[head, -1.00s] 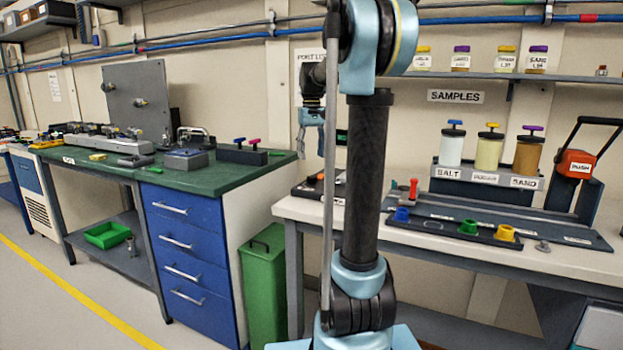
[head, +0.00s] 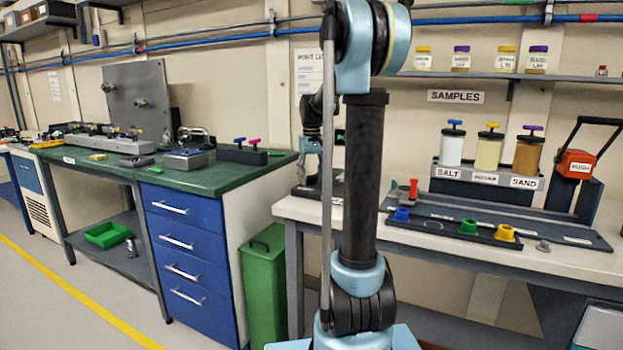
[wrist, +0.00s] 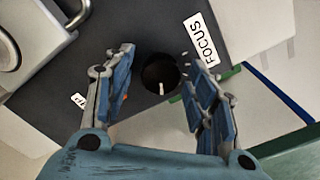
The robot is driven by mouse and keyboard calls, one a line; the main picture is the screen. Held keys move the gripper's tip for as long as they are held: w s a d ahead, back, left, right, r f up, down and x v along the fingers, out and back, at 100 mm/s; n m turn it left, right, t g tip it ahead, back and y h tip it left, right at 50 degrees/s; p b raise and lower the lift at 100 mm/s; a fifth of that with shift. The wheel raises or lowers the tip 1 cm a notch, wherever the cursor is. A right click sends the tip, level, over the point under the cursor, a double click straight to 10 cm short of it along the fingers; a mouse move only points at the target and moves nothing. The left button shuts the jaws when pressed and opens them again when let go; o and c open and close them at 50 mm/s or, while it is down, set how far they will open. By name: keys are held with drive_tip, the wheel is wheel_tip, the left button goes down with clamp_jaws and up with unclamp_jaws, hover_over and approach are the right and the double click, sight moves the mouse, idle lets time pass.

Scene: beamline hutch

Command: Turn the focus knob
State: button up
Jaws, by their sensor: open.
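The focus knob (wrist: 161,74) is a round black knob with a white pointer mark, on a dark panel in the wrist view. A white FOCUS label (wrist: 203,40) is beside it. My gripper (wrist: 158,58) is open, with one finger on each side of the knob. Contact between the fingers and the knob cannot be made out. In the head view my gripper (head: 308,165) is low over the dark device (head: 298,190) at the left end of the white bench. The knob cannot be made out there, and my arm hides part of the device.
The white bench (head: 560,262) carries a dark tray with blue, green and yellow cups and a rack of sample jars (head: 489,150) to the right. The green-topped bench (head: 215,178) stands left, with a green bin (head: 265,285) between the benches.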

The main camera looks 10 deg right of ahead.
drive_tip(key=shift+d, duration=0.1)
drive_tip(key=c, duration=1)
drive_tip(key=shift+m, duration=0.6)
drive_tip(key=shift+c, duration=0.2)
drive_tip(key=o, duration=1)
drive_tip(key=shift+o, duration=0.2)
wheel_tip(320, 180, up, 12)
